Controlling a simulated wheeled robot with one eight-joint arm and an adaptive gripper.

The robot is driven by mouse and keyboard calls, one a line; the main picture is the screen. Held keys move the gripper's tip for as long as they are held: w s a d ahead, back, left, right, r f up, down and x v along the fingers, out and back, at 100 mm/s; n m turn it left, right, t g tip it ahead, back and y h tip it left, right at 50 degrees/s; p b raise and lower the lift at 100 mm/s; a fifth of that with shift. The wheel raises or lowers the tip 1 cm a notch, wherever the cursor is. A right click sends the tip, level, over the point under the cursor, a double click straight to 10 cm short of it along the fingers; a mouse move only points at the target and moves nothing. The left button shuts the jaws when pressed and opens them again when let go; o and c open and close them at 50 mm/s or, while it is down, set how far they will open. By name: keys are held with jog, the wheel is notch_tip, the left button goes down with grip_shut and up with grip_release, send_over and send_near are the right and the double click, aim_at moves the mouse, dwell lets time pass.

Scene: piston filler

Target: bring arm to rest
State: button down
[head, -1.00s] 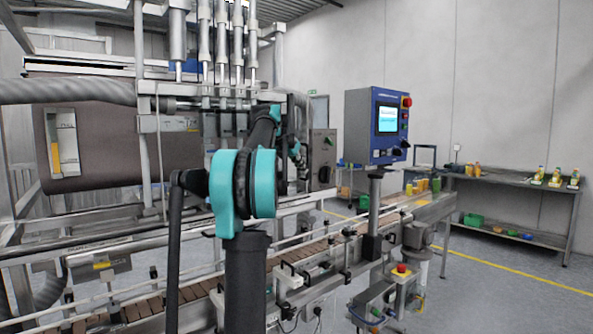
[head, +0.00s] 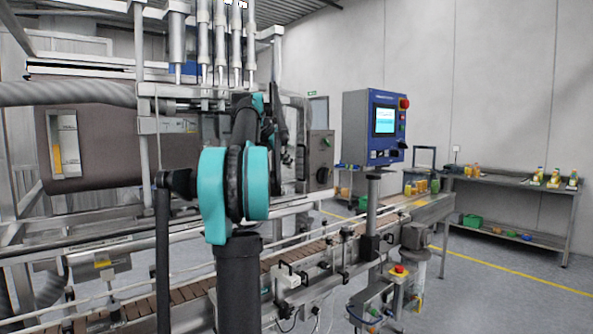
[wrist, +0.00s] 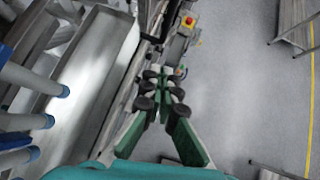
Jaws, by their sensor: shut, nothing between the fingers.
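My arm, black with teal joints, stands in front of the filling machine in the head view, its upper part raised toward the filler's lower tubes. My gripper (wrist: 162,92) shows in the wrist view with green fingers and dark pads. The fingers are brought together with nothing held between them. Below it in that view are the conveyor's side and the grey floor. In the head view my gripper is small and partly hidden behind my arm links.
The piston filler's tubes (head: 235,45) hang close behind my arm; blue-tipped ones (wrist: 62,91) show at left in the wrist view. A blue control panel (head: 372,128) stands over the conveyor (head: 190,292). A side table (head: 520,184) carries several bottles. Floor at right is free.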

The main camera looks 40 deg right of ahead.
jog(key=w+v, duration=0.1)
jog(key=v, duration=0.4)
jog(key=a+f+m+t+y, duration=0.3)
jog(key=a+f+m, duration=0.6)
jog(key=a+f, duration=1.6)
jog(key=s+a+f+m+y, duration=0.3)
jog(key=s+a+f+m, duration=0.2)
jog(key=s+a+f, duration=0.6)
jog(key=s+a+f+m+y, duration=0.2)
jog(key=s+a+f+m, duration=0.3)
jog(key=s+a+f, duration=0.5)
notch_tip(320, 180, down, 8)
jog(key=shift+s+a+r+m+y, duration=0.15)
jog(key=shift+s+a+m+y, duration=0.25)
jog(key=shift+s, duration=0.8)
jog(key=shift+d, duration=0.15)
